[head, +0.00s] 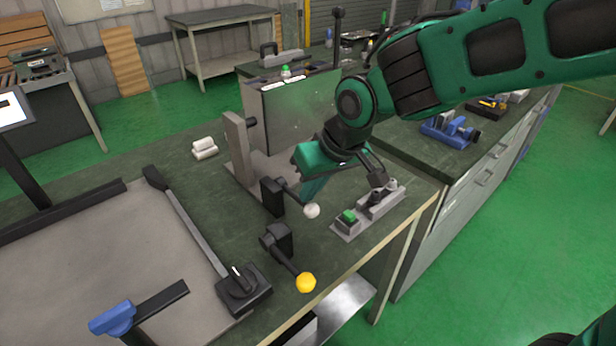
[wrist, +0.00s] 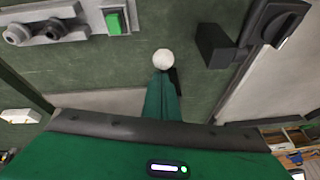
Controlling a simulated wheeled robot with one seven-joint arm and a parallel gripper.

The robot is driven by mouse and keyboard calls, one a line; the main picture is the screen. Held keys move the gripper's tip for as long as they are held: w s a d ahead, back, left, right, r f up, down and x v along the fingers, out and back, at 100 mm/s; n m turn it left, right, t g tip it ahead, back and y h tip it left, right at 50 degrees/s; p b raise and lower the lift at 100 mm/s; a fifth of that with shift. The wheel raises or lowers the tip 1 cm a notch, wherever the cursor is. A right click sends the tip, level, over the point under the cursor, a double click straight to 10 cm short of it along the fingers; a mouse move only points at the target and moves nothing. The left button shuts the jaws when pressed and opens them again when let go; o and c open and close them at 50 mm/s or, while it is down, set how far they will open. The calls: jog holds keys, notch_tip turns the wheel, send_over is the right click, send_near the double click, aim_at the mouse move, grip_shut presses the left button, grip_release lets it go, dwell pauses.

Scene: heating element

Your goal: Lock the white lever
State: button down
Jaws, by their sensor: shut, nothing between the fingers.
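The white lever has a white ball knob (head: 312,211) on a black arm from a black mount (head: 273,196) on the bench. The knob also shows in the wrist view (wrist: 163,59). My gripper (head: 309,198) is shut and empty, pointing down beside the white lever. In the wrist view its green fingers (wrist: 163,78) are together, with the tips right at the knob. I cannot tell whether they touch it. The fingers hide part of the lever's arm.
A second lever with a yellow knob (head: 306,282) stands nearer the front. A button box (head: 348,222) with a green button lies right of the white lever. A black rotary switch (head: 242,287) is at the left front. A grey upright post (head: 238,150) stands behind.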

jog(key=shift+s+d+f, duration=0.2)
jog(key=shift+s+f, duration=0.1)
jog(key=shift+f, duration=0.2)
jog(key=shift+s+d+f, duration=0.2)
jog(key=shift+s+f, duration=0.05)
jog(key=shift+f, duration=0.2)
jog(key=shift+s+f, duration=0.15)
jog(key=shift+s, duration=0.05)
jog(key=shift+s+a, duration=0.1)
notch_tip(320, 180, up, 6)
jog(key=w, duration=0.2)
jog(key=s+d+r, duration=0.2)
jog(key=s+d, duration=0.4)
jog(key=d, duration=0.1)
jog(key=shift+s+t, duration=0.3)
jog(key=shift+d, duration=0.1)
